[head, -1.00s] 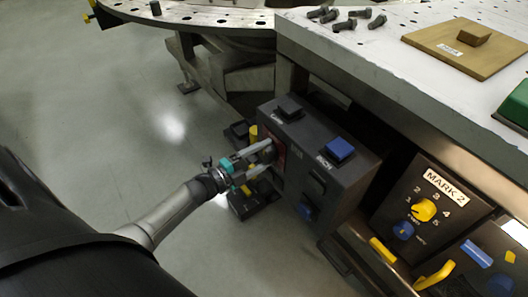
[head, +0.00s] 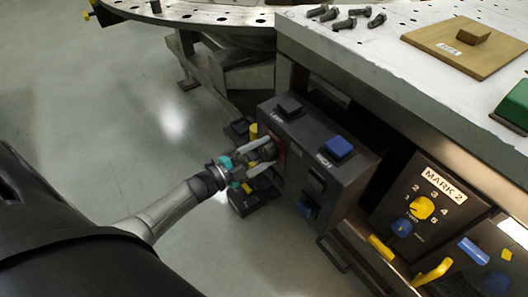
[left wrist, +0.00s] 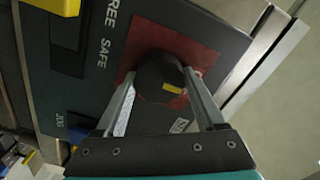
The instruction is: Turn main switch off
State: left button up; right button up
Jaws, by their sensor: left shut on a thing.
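The main switch (left wrist: 160,78) is a black round knob with a yellow mark, on a red square plate (left wrist: 198,55) on the side of a dark control box (head: 350,178). In the left wrist view the words FREE and SAFE stand beside the red plate. My left gripper (head: 268,156) is at the box's left face, its two fingers on either side of the knob and shut on it. In the left wrist view the fingers (left wrist: 158,92) reach up to the knob's sides. In the head view the fingers partly hide the knob. My right gripper is not in view.
The box has black and blue buttons (head: 338,147) on top. To its right are a MARK 2 panel (head: 428,195) with a yellow dial and yellow handles (head: 432,272). A metal table (head: 385,65) with several bolts (head: 345,20) is above. Open floor (head: 120,130) lies left.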

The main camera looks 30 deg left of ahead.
pick_arm(q)
jog(key=o, duration=1.3)
jog(key=shift+o, duration=0.2)
jog(key=shift+s+a, duration=0.2)
jog(key=shift+s, duration=0.25)
jog(key=p+v, duration=0.2)
jog(key=v, duration=1.2)
jog(key=shift+s+p, duration=0.2)
jog(key=shift+p, duration=0.15)
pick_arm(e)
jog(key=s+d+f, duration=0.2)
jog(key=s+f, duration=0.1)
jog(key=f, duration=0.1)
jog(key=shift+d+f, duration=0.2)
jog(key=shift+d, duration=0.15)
pick_arm(q)
jog(key=shift+w, duration=0.1)
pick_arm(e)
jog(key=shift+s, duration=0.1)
